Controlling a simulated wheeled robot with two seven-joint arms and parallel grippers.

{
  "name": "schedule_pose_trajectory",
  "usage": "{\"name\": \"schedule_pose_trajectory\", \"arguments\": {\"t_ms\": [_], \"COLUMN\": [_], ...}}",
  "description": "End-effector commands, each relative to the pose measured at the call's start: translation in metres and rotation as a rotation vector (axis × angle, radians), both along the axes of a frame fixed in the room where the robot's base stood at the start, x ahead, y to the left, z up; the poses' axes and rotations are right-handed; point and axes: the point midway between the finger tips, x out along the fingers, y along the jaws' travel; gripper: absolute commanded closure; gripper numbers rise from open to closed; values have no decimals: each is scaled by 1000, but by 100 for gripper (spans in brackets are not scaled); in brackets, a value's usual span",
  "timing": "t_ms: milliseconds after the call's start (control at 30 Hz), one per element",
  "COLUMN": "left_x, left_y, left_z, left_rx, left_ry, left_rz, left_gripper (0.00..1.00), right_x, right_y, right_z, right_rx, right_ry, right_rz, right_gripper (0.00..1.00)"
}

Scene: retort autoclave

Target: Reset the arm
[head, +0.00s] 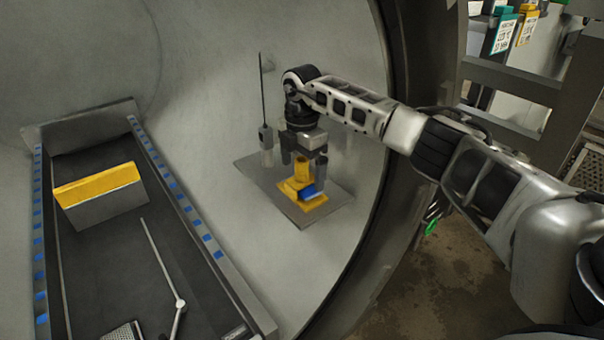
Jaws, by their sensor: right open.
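My right arm comes in from the right and reaches through the round opening of the grey autoclave chamber (225,60). My right gripper (304,170) points down and is open. It is above a yellow fixture (300,183) with a blue part (312,193) on it. The fixture sits on a flat grey plate (260,180) on the chamber wall. The fingers are close around the top of the fixture; I cannot tell whether they touch it. My left gripper is not in view.
A dark track (100,240) with blue-marked rails runs along the left, bearing a yellow-topped grey block (103,196) and a thin metal lever (163,262). A thin probe (265,135) stands beside my right gripper. The chamber's dark rim (400,90) lies close under my right arm.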

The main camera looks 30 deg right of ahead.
Motion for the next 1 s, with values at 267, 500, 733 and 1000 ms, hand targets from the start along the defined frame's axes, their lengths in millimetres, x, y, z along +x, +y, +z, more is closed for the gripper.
{"name": "schedule_pose_trajectory", "arguments": {"t_ms": [267,500,733,1000], "left_x": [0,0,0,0], "left_y": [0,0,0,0], "left_z": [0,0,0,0], "left_rx": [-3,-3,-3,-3], "left_ry": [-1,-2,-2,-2], "left_rz": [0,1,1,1], "left_gripper": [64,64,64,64], "right_x": [0,0,-2,-49], "right_y": [-1,0,49,234], "right_z": [44,52,19,-40], "right_rx": [-1,0,142,789], "right_ry": [-3,-2,-23,-215], "right_rz": [0,1,145,488], "right_gripper": [0,0,0,0]}}
